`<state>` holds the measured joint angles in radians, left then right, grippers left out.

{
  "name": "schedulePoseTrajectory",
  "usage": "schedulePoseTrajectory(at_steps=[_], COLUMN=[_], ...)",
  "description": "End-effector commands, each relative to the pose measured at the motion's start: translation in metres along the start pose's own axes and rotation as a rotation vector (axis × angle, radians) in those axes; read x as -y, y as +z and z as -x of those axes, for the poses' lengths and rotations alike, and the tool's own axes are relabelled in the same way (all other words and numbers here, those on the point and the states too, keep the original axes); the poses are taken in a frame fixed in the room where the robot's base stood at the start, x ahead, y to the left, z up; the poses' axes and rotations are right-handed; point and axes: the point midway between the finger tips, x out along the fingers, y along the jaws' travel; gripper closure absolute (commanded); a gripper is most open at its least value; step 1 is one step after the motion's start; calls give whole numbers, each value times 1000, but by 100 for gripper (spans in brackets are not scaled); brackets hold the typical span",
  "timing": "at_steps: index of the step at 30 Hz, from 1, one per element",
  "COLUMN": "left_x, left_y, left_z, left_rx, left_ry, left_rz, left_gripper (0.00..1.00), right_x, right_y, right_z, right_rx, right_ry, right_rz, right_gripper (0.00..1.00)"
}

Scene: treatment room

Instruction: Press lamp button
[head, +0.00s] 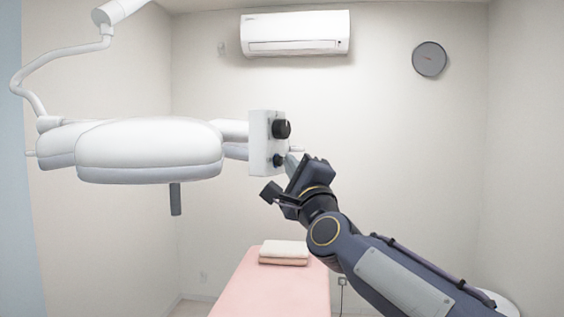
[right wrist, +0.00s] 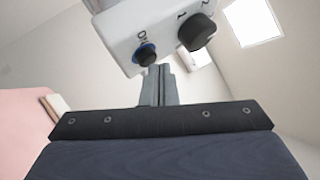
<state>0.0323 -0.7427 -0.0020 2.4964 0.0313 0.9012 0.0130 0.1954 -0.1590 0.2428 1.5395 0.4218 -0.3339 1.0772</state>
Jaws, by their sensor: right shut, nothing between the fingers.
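The surgical lamp (head: 150,150) hangs at the left in the head view. Its white control box (head: 260,128) carries a large black knob (head: 282,129) above and a small dark button with a blue ring (head: 279,160) below. In the right wrist view, the control box (right wrist: 125,28) shows the button (right wrist: 147,55) beside the knob (right wrist: 196,32). My right gripper (head: 291,161) is shut and empty, with its tips close to the button. In the right wrist view, its fingers (right wrist: 157,84) end just below the button; I cannot tell whether they touch it. My left gripper is not in view.
A pink treatment bed (head: 270,288) with folded towels (head: 284,252) stands below the lamp. An air conditioner (head: 295,33) and a clock (head: 429,59) are on the far wall. A dark lamp handle (head: 175,199) hangs below the lamp head. The space right of the control box is free above my arm.

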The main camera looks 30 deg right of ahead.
Motion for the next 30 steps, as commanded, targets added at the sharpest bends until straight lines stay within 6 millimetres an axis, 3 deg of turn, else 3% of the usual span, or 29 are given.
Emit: schedulePoseTrajectory(at_steps=[14, 30], left_x=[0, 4], left_y=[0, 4], left_z=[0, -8], left_rx=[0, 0], left_ry=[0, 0], left_rz=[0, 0], left_gripper=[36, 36], right_x=[-1, 8], right_y=[2, -7], right_z=[-2, 10], right_rx=[0, 0], right_ry=[-1, -1], right_rz=[1, 1], right_gripper=[100, 100])
